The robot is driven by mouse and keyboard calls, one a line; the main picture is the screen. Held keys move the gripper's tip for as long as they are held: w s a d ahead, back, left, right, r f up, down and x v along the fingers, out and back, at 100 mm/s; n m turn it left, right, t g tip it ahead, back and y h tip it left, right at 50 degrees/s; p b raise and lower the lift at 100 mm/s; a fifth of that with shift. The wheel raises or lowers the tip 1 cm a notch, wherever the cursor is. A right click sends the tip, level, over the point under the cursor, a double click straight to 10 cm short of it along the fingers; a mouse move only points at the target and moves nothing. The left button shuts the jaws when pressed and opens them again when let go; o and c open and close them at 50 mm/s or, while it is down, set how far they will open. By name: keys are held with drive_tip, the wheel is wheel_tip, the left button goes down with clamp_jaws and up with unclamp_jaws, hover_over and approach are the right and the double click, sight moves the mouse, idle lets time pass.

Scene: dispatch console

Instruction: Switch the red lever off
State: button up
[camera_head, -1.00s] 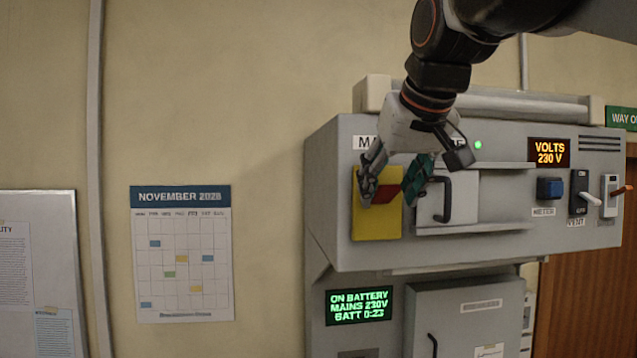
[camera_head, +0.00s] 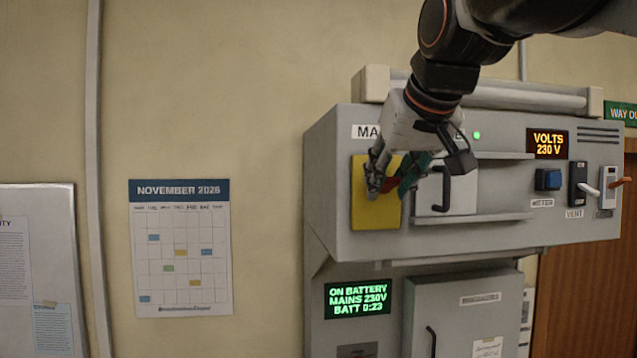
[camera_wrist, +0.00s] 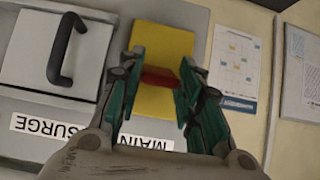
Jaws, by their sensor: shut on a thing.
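The red lever (camera_wrist: 158,77) sits on a yellow plate (camera_wrist: 165,42) under the label "MAIN". In the head view my gripper (camera_head: 388,186) comes from above and hides part of the lever and plate.
A grey cover with a black handle (camera_head: 446,190) is close right of my gripper. Further right are a blue button (camera_head: 548,180), a white-handled vent lever (camera_head: 579,188) and an orange-tipped lever (camera_head: 609,187). A lit screen (camera_head: 358,301) reads "ON BATTERY".

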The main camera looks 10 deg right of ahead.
drive_tip(key=f+t+b, duration=0.2)
drive_tip(key=b, duration=0.1)
drive_tip(key=shift+s, duration=0.25)
wheel_tip(320, 180, down, 2)
drive_tip(key=t+b, duration=0.4)
drive_tip(key=b, duration=0.1)
drive_tip(key=shift+s, duration=0.1)
drive_tip(key=f+t+b, duration=0.1)
drive_tip(key=t+b, duration=0.2)
drive_tip(key=shift+w+f+b, duration=0.2)
drive_tip(key=shift+b, duration=0.1)
drive_tip(key=shift+w+f+t+b, duration=0.15)
drive_tip(key=shift+f+t+b, duration=0.1)
drive_tip(key=shift+t+b, duration=0.55)
drive_tip(key=o, duration=1.1)
drive_tip(key=shift+c, duration=0.2)
drive_tip(key=v, duration=1.2)
